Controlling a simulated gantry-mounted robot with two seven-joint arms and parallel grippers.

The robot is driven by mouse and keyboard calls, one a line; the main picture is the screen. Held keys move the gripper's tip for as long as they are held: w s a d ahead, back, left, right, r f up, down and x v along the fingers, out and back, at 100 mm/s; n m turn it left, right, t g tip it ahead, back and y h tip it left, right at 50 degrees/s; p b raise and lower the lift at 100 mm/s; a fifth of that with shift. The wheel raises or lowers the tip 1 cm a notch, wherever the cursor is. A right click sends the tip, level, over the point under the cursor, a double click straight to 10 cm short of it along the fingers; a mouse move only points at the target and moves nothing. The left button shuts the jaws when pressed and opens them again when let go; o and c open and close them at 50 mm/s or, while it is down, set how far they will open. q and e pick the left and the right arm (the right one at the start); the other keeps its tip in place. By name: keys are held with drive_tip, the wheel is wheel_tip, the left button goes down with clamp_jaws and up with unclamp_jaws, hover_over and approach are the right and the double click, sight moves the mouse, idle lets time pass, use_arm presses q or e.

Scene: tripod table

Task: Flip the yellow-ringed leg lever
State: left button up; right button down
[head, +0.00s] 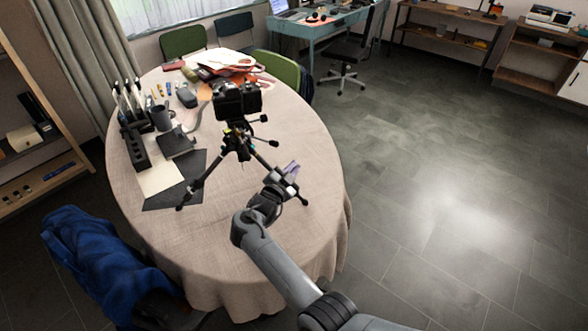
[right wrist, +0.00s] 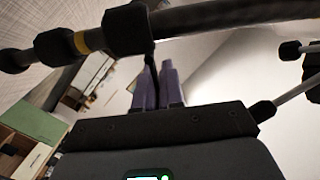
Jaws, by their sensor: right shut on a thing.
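The black tripod (head: 243,146) stands on the round table with a camera (head: 237,101) on top. In the right wrist view, a dark leg (right wrist: 215,14) crosses the top, with a yellow ring (right wrist: 81,42) beside a thick black clamp. A thin dark lever (right wrist: 150,62) hangs down from the clamp. My right gripper (head: 290,170) is beside the tripod's right leg. In the right wrist view its purple fingers (right wrist: 158,85) are shut on the lever, which is mostly hidden between them. My left gripper is out of view.
The round table (head: 230,240) has a clear front. A black rack (head: 133,140), a mug (head: 163,118) and a dark mat (head: 172,192) lie left of the tripod. Papers and bags (head: 222,62) lie behind it. A blue-draped chair (head: 90,255) stands at front left.

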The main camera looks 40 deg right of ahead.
drive_tip(key=shift+w+a+r+n, duration=0.15)
drive_tip(key=shift+w+n, duration=0.1)
drive_tip(key=shift+n, duration=0.65)
drive_tip(key=c, duration=1.6)
unclamp_jaws()
drive_tip(key=shift+r, duration=0.1)
